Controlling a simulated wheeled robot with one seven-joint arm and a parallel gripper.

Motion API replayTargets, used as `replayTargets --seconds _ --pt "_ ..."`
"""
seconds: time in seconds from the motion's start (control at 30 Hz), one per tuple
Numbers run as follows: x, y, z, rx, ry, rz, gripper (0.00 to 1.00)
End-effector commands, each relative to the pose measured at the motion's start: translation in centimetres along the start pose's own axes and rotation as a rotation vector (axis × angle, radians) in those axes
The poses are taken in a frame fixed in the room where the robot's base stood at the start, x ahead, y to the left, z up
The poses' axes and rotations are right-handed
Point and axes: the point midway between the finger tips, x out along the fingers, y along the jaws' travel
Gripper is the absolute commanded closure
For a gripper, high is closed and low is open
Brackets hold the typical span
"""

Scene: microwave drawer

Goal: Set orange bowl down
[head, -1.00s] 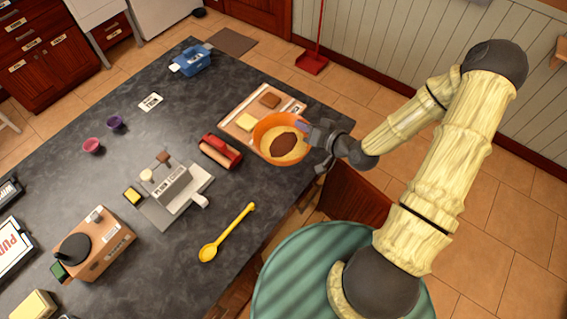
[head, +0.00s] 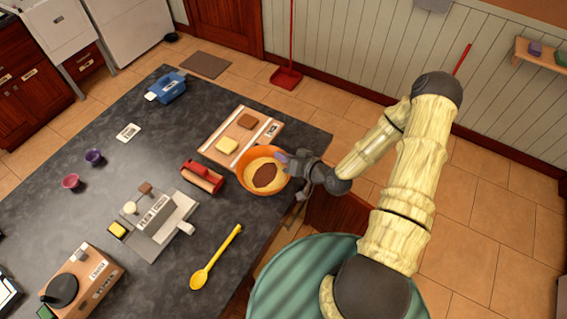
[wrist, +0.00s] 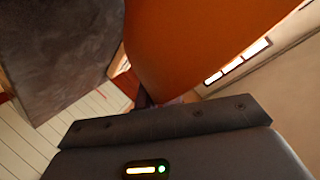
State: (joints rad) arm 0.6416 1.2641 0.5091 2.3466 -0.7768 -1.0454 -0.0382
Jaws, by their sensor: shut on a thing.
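The orange bowl (head: 247,184) is at the right edge of the dark countertop (head: 130,170), with pale and brown contents inside. My gripper (head: 290,172) is shut on the bowl's right-hand rim. In the wrist view the bowl's orange outer wall (wrist: 200,40) fills the upper middle, right beyond the gripper (wrist: 150,100). The fingertips are mostly hidden by the bowl and the gripper body. I cannot tell whether the bowl's base touches the countertop.
A board (head: 222,138) with yellow and brown blocks lies just behind the bowl. A red-topped item (head: 202,175) stands close on its left. A yellow spoon (head: 215,258) lies nearer the front. Some bare counter shows between spoon and bowl.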

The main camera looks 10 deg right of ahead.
Motion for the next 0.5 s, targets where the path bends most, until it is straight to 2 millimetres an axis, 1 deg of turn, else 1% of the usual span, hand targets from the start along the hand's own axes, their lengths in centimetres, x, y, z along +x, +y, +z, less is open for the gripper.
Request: replayTargets --seconds 0.17,0.4,0.5 --pt "0.3 0.3 0.5 0.003 0.001 -0.001 1.0" --pt "1.2 1.8 2.6 0.003 0.001 -0.001 1.0" --pt "1.4 2.2 3.0 0.002 0.001 -0.001 1.0"
